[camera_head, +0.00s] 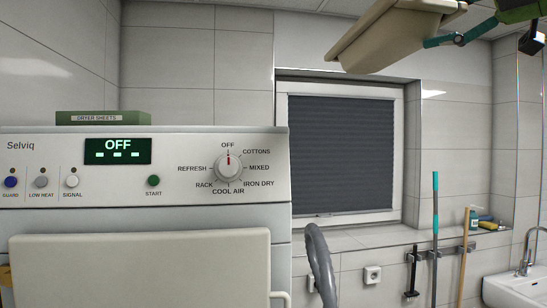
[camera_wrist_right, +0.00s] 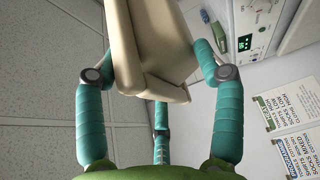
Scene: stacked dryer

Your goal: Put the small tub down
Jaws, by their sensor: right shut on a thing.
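The small tub (camera_head: 385,35) is beige and is held high at the top right of the head view, tilted, in front of the window. My right gripper (camera_head: 458,39) has teal fingers and is at the tub's right end. In the right wrist view the tub (camera_wrist_right: 135,50) sits between the teal fingers of my right gripper (camera_wrist_right: 155,62), which is shut on it. The tub's inside is hidden in the head view. My left gripper is in neither view.
The white dryer (camera_head: 260,165) stands at left, with a green dryer sheets box (camera_head: 103,118) on top. A grey curved tube (camera_head: 318,255) rises beside it. The window sill (camera_head: 370,237) is mostly clear, with bottles (camera_head: 473,218) at its right. A sink (camera_head: 515,290) is at lower right.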

